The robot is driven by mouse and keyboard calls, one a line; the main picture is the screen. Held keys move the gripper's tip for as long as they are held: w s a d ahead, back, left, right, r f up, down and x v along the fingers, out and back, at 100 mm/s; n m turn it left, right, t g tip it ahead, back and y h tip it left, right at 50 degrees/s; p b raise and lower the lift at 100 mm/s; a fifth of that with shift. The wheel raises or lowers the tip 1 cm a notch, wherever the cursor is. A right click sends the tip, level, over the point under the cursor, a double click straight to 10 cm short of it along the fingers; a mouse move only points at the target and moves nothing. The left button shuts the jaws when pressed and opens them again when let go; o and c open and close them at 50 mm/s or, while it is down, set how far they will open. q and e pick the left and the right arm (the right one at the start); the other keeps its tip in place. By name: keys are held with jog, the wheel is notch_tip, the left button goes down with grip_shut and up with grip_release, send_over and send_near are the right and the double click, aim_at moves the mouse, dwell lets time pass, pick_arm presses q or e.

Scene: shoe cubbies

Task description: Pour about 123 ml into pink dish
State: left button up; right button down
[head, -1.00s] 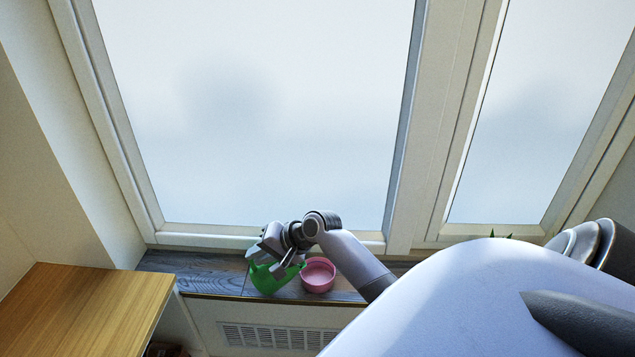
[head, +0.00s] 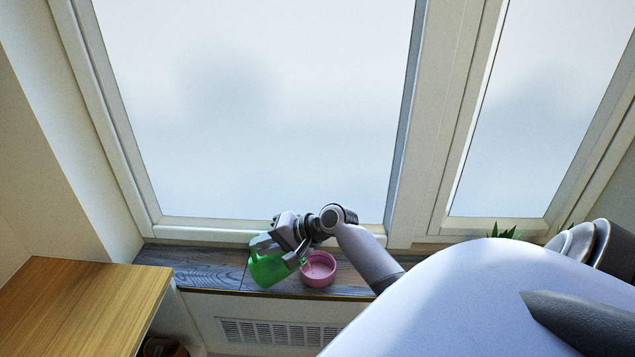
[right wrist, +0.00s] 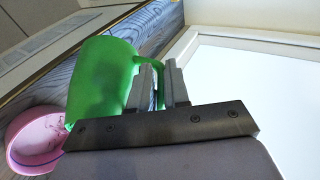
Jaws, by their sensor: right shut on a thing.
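A pink dish (head: 318,281) stands on the grey wooden window sill. In the head view a thin light streak shows inside it; I cannot tell how much it holds. A green pitcher (head: 268,270) is at the dish's left, its right end close to the dish rim. My right gripper (head: 277,249) is shut on the pitcher's handle. In the right wrist view the green pitcher (right wrist: 100,75) has its handle between the fingers (right wrist: 160,85), and its lower edge is by the pink dish (right wrist: 36,140). The pitcher's contents are hidden. My left gripper is not in view.
The window sill (head: 205,268) runs below a large frosted window (head: 260,110). A wooden top (head: 75,305) is at the lower left. A vent grille (head: 285,333) is below the sill. A green plant (head: 507,233) shows at the right.

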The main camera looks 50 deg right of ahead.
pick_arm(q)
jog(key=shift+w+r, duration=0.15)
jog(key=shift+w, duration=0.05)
pick_arm(e)
jog(key=shift+d, duration=0.1)
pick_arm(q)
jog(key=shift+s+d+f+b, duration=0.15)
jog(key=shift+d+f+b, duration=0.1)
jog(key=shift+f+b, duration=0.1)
pick_arm(e)
jog(key=shift+s+d+r+t+y, duration=0.25)
jog(key=shift+d+r+t+y, duration=0.05)
jog(key=shift+d+t+y, duration=0.1)
dwell(0.4)
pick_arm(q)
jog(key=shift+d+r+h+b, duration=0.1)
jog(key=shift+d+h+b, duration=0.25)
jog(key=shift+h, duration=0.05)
pick_arm(e)
jog(key=shift+s+d+r+t+y, duration=0.25)
jog(key=shift+d+r+t+y, duration=0.1)
jog(key=shift+r+t+y, duration=0.05)
pick_arm(q)
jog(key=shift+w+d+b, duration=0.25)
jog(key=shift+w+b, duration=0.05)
jog(key=shift+b, duration=0.1)
pick_arm(e)
jog(key=shift+s+d+r+t, duration=0.15)
jog(key=shift+s+d+t, duration=0.15)
jog(key=shift+s+d, duration=0.1)
